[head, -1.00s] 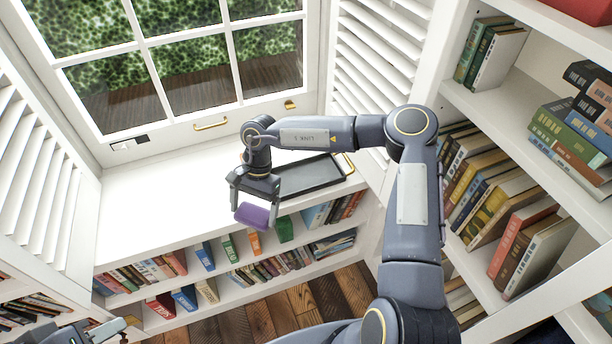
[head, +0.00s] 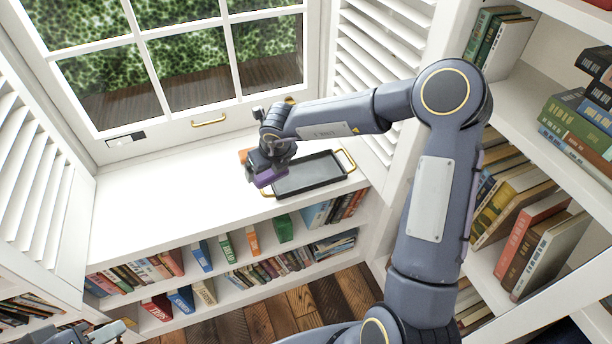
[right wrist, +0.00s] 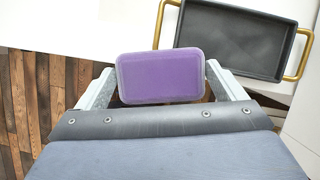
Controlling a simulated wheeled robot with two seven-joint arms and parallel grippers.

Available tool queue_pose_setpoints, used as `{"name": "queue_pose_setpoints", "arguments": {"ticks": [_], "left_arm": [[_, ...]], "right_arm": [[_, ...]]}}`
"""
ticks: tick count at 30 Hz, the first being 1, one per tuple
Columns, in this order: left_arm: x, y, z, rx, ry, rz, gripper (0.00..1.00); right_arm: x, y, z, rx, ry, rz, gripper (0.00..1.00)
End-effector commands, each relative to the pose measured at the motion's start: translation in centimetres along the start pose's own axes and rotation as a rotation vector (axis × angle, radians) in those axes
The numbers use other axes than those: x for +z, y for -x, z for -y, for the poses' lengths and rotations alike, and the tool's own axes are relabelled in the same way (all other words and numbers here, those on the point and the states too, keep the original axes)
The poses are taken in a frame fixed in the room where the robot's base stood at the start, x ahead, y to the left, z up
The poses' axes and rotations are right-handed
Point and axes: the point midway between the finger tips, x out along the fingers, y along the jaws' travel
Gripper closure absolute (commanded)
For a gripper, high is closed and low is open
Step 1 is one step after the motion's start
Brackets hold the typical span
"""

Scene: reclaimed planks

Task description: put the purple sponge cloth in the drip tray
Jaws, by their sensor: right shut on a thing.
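The purple sponge cloth (head: 270,178) is a thick, rounded block. It is held in my right gripper (head: 262,172), and in the right wrist view the cloth (right wrist: 160,77) sits between the two fingers, which are shut on it. The drip tray (head: 312,174) is dark grey, with a raised rim and brass handles at its ends, on the white window seat. The cloth is just left of the tray's near-left end in the head view. In the right wrist view the tray (right wrist: 235,42) is beyond the cloth to the right. My left gripper (head: 105,332) shows only partly at the bottom left.
An orange-brown thing (head: 244,156) is partly hidden behind my right gripper. The white seat top (head: 170,195) is bare to the left. Shelves of books (head: 200,255) are below its front edge, and a tall bookcase (head: 530,190) stands at the right.

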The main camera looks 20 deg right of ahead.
Motion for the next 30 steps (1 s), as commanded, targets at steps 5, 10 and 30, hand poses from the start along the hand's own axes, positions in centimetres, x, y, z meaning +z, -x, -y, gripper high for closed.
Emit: {"name": "queue_pose_setpoints", "arguments": {"ticks": [5,10,30], "left_arm": [[0.2,-0.3,0.1,0.000,0.000,0.000,0.64],[0.1,-0.3,0.1,0.000,0.000,0.000,0.64],[-0.2,0.4,-0.2,0.000,0.000,0.000,0.64]], "right_arm": [[0.6,0.4,0.9,-0.071,-0.171,0.000,0.31],[0.7,0.0,2.3,-0.093,-0.230,-0.004,0.31],[0.3,-8.9,13.7,-0.091,-0.225,-0.004,0.31]]}}
